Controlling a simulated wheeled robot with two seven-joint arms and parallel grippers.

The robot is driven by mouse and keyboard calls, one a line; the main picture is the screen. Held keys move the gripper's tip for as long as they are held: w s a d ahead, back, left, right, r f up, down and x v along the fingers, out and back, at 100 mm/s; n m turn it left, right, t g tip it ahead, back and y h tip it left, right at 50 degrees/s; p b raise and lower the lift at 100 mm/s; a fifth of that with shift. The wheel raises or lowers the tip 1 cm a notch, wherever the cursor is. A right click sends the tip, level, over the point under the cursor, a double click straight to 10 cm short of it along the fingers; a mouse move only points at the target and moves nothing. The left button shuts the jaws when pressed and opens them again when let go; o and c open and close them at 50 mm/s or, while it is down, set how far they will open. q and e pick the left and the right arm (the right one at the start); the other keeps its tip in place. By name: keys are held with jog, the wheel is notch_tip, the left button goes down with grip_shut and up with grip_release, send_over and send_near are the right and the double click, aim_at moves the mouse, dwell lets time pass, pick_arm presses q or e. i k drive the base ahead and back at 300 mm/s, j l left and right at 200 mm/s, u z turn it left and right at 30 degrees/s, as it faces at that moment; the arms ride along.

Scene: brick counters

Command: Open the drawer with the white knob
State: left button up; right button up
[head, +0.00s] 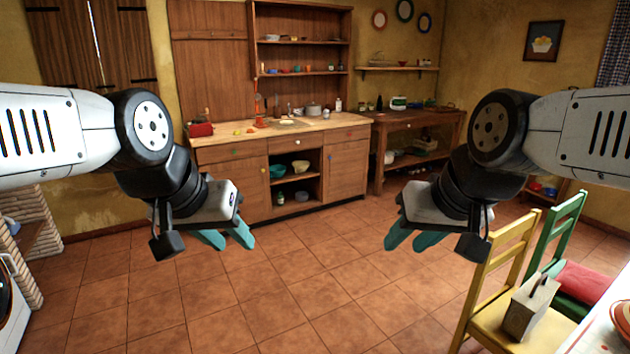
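A wooden counter cabinet (282,170) stands against the far wall with a row of drawers under its top. The middle drawer (285,145) looks closed and has a small pale knob (302,143) that seems white. The left drawer (215,155) has a green knob. The right drawer (347,134) has a small knob whose colour is hard to tell. My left gripper (228,237) is open and empty, in the air in front of the cabinet. My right gripper (414,239) is open and empty, in the air to the right. Both are well short of the drawers.
Open tiled floor (300,260) lies between me and the cabinet. A wooden side table (412,125) stands right of it. A yellow chair (500,300) with a box-like thing on its seat, a green chair (565,235) and a white table edge (600,330) are at the right.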

aim_at(277, 144)
jog(key=i, duration=1.85)
jog(key=i+u, duration=0.1)
jog(key=i, duration=0.85)
jog(key=i+l, duration=0.15)
jog(key=i, duration=0.75)
jog(key=i+l, duration=0.1)
jog(key=i, duration=0.85)
jog(key=i+u, duration=0.3)
